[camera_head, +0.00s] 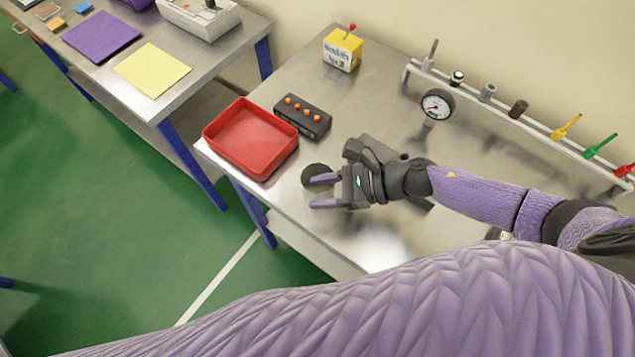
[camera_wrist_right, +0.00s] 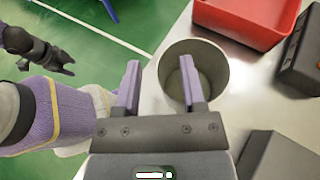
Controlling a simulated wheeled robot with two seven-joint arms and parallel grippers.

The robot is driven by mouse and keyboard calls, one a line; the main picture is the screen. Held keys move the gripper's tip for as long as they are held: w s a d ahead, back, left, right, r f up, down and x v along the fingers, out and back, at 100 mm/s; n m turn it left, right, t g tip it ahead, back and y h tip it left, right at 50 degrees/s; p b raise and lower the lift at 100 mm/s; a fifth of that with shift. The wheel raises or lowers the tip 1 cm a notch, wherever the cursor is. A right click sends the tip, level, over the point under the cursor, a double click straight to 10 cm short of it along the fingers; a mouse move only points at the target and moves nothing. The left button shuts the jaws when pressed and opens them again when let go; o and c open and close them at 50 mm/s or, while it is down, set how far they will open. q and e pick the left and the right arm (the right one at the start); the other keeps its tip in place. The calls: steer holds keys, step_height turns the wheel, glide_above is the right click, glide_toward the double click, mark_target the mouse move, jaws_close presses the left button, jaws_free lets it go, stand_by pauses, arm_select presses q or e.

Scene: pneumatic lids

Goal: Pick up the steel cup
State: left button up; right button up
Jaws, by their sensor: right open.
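The steel cup (camera_head: 316,170) stands upright near the front edge of the metal table, partly hidden by my right gripper (camera_head: 313,192). In the right wrist view the cup (camera_wrist_right: 217,75) shows its round open mouth and grey wall. The right gripper (camera_wrist_right: 160,61) is open. One finger overlaps the cup's mouth and the other is outside, to its left. I cannot tell whether the overlapping finger is inside the cup or above it. My left gripper (camera_wrist_right: 60,62) shows small and dark in the right wrist view, away from the cup; its opening is unclear.
A red tray (camera_head: 250,140) and a black block with orange knobs (camera_head: 302,116) lie behind the cup. A dark grey object lies under the right wrist. A gauge (camera_head: 437,104), a rail of tools (camera_head: 520,112) and a yellow box (camera_head: 342,52) stand farther back. The table's front edge is close.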

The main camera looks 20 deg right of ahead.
steer(key=shift+d, duration=0.1)
steer(key=shift+c, duration=0.4)
jaws_close()
arm_select(q)
steer(key=shift+w+d, duration=0.2)
steer(key=shift+d, duration=0.25)
steer(key=shift+a, duration=0.1)
arm_select(e)
steer(key=shift+r, duration=0.3)
arm_select(q)
step_height(320, 180, up, 6)
steer(key=p, duration=0.6)
steer(key=shift+w+d, duration=0.25)
steer(key=shift+d, duration=0.2)
arm_select(e)
step_height(320, 180, up, 18)
steer(key=shift+f, duration=0.2)
